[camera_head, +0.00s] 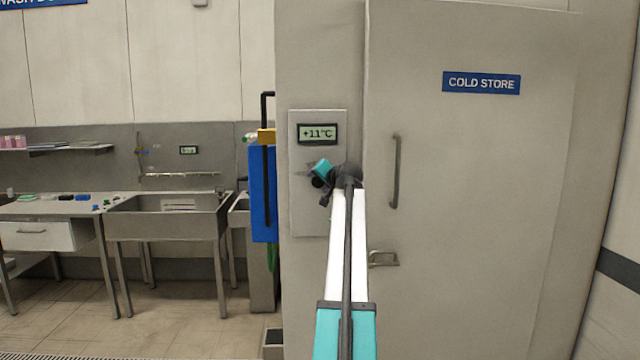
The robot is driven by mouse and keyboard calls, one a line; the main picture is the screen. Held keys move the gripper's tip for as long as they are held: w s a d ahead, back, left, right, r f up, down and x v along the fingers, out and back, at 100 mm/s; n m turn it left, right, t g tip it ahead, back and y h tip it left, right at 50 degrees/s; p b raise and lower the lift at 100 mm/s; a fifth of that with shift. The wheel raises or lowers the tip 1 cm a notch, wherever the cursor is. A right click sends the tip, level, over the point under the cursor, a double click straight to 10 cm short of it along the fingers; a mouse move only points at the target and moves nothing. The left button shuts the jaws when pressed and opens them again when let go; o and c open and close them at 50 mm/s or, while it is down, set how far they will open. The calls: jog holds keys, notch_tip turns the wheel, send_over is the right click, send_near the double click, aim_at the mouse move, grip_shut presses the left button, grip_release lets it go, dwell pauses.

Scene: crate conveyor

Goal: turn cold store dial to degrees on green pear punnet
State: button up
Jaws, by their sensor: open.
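The cold store door (470,190) stands straight ahead, with a blue "COLD STORE" sign (481,83). Left of the door a grey control panel (318,215) carries a small display (318,133) reading +11°C. The dial is mostly hidden behind my gripper; only a bit of grey at the panel's middle shows beside it. My gripper (318,175) is at the panel, just below the display, and is open. I cannot tell whether it touches the dial. No green pear punnet can be made out in this view.
The door has a vertical handle (395,171) and a lower latch (383,259). A blue unit (262,195) stands left of the panel. Further left are a steel sink (170,215), a table with a drawer (40,236) and a wall shelf (60,150). The floor at left is clear.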

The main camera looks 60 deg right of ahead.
jog(key=b+v, duration=0.2)
jog(key=v, duration=1.1)
jog(key=shift+s+a, duration=0.15)
jog(key=shift+s, duration=0.15)
jog(key=shift+w, duration=0.15)
